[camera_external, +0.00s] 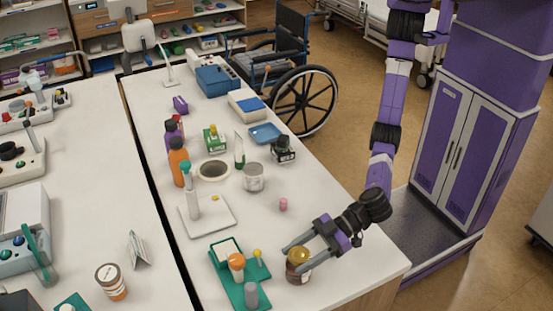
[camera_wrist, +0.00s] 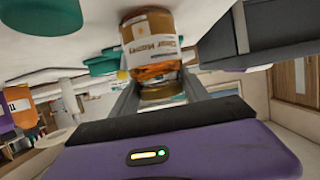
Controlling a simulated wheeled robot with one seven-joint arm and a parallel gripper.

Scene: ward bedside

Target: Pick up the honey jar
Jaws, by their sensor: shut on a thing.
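The honey jar (camera_external: 297,272) is an amber jar with a gold lid near the front right of the white table. It looks upright, at or just above the tabletop; I cannot tell if it touches. My gripper (camera_external: 296,254) reaches in from the right, with its fingers shut on either side of the jar. In the wrist view the jar (camera_wrist: 152,42) appears inverted, with its "Clear Honey" label facing the camera, between the fingers of my gripper (camera_wrist: 158,88). The fingers partly cover the jar in the external view.
A green tray (camera_external: 226,270) with an orange-topped item (camera_external: 236,262) and a grey cylinder (camera_external: 251,294) lies close left of the jar. A small pink cup (camera_external: 283,204) and a grey tin (camera_external: 253,177) stand farther back. The table's right front corner is clear.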

